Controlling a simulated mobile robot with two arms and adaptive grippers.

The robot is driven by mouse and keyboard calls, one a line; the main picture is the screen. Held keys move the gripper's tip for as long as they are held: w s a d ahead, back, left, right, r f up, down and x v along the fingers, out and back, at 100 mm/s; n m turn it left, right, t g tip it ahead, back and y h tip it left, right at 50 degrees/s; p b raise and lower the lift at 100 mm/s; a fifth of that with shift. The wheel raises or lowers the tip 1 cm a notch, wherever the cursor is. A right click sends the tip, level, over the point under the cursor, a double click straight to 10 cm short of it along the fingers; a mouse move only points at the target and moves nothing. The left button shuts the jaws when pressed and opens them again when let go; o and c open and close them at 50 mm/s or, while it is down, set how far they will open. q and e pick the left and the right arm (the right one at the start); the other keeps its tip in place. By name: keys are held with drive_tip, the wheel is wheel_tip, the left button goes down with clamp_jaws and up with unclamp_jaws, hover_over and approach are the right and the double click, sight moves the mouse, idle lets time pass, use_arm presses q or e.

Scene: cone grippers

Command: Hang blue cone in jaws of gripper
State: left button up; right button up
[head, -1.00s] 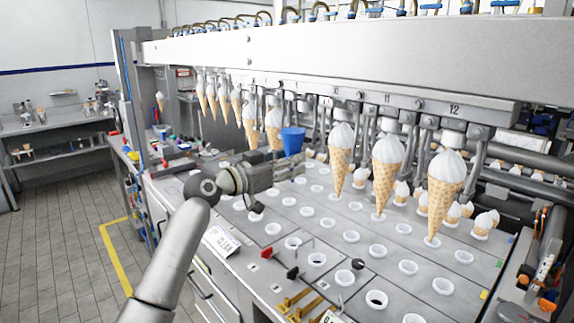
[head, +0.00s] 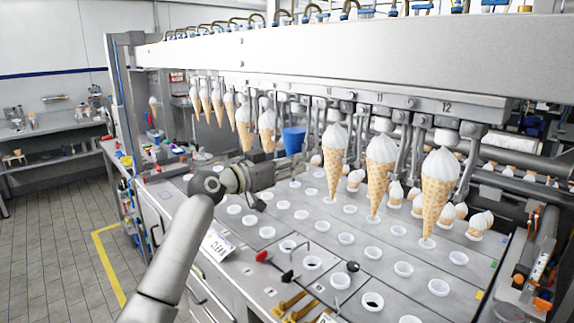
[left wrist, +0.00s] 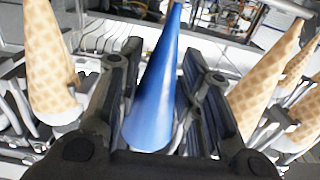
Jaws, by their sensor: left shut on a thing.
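The blue cone (head: 293,140) shows in the head view beside the row of hanging ice cream cones, under the machine's beam. In the left wrist view the blue cone (left wrist: 155,85) lies between the two dark fingers of my left gripper (left wrist: 160,95), which is shut on it. My left gripper (head: 283,165) is partly hidden behind its own wrist and the cone in the head view. The machine's hanging jaws (head: 465,150) hold several waffle cones with white tops, such as the large one (head: 437,190) at the right. My right gripper is not in view.
A grey plate with several white-rimmed holes (head: 403,269) lies below the cones. Waffle cones stand close on both sides of my left gripper, at left (left wrist: 48,65) and right (left wrist: 262,90) in the wrist view. The long white beam (head: 370,60) runs overhead.

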use_arm(q)
drive_tip(key=shift+b+x, duration=0.35)
drive_tip(key=shift+x, duration=0.5)
idle(0.3)
drive_tip(key=shift+f+b, duration=0.55)
drive_tip(key=shift+b, duration=0.3)
idle(0.9)
drive_tip(key=o, duration=0.9)
drive_tip(key=shift+o, duration=0.5)
drive_tip(key=shift+o, duration=1.4)
